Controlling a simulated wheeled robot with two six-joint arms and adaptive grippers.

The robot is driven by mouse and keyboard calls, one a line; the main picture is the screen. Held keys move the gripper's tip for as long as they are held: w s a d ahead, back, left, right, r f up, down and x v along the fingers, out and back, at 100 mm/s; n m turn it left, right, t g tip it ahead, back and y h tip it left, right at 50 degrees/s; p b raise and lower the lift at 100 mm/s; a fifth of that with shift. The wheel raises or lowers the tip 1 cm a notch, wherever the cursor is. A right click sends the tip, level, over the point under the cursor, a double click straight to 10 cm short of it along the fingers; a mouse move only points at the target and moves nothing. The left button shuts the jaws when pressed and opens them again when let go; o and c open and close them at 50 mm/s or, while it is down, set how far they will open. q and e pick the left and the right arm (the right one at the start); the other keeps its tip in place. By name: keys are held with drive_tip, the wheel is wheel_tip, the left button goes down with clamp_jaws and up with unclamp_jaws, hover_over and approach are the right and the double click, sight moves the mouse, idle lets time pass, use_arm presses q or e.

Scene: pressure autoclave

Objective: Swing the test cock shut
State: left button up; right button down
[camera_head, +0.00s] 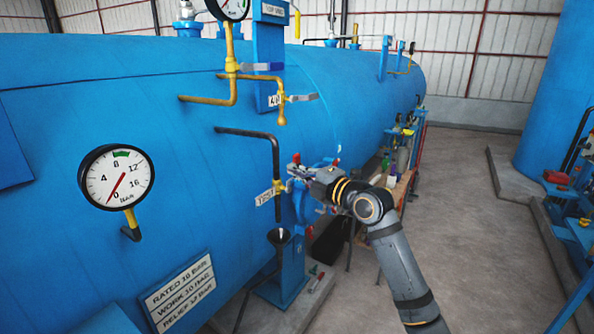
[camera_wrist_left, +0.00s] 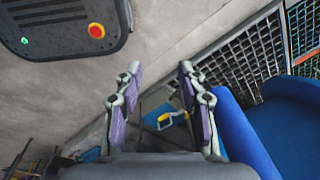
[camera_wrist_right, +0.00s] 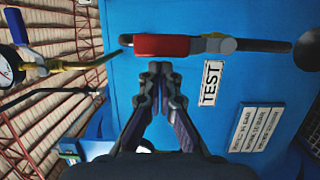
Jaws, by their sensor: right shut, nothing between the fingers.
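The test cock (camera_wrist_right: 215,45) has a red-sleeved lever (camera_wrist_right: 160,46), which lies in line with its dark pipe (camera_wrist_right: 262,46) in the right wrist view. A white TEST tag (camera_wrist_right: 212,83) is beside it. In the head view the cock's yellow body (camera_head: 279,187) is on the drain pipe above a dark funnel (camera_head: 279,236). My right gripper (camera_wrist_right: 160,68) is shut and empty, its tips close beside the red lever; I cannot tell if they touch. It shows in the head view (camera_head: 299,171) just right of the cock. My left gripper (camera_wrist_left: 160,75) is open and empty, away from the cock.
A pressure gauge (camera_head: 117,177) and a rating plate (camera_head: 180,292) are on the blue vessel (camera_head: 190,110). A cluttered bench (camera_head: 398,180) stands behind my right arm. The floor (camera_head: 470,220) to the right is open.

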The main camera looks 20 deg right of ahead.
sight(299, 162)
drive_tip(key=shift+w+d+r+m, duration=0.15)
drive_tip(key=shift+d+m, duration=0.15)
drive_tip(key=shift+m, duration=0.1)
drive_tip(key=shift+w+d, duration=0.1)
drive_tip(key=d+m, duration=0.1)
drive_tip(key=w+d+m+g, duration=0.1)
drive_tip(key=m, duration=0.1)
drive_tip(key=shift+w+r+p, duration=0.25)
drive_tip(key=shift+p, duration=0.1)
drive_tip(key=w+d+f+m+g+y+b, duration=0.2)
drive_tip(key=w+d+f+m, duration=0.3)
drive_tip(key=m, duration=0.6)
drive_tip(key=shift+w+d+f+m+g+b, duration=0.2)
drive_tip(key=shift+d+f+m+g+b, duration=0.1)
drive_tip(key=shift+d+f+g+b, duration=0.5)
drive_tip(key=shift+d+r, duration=0.1)
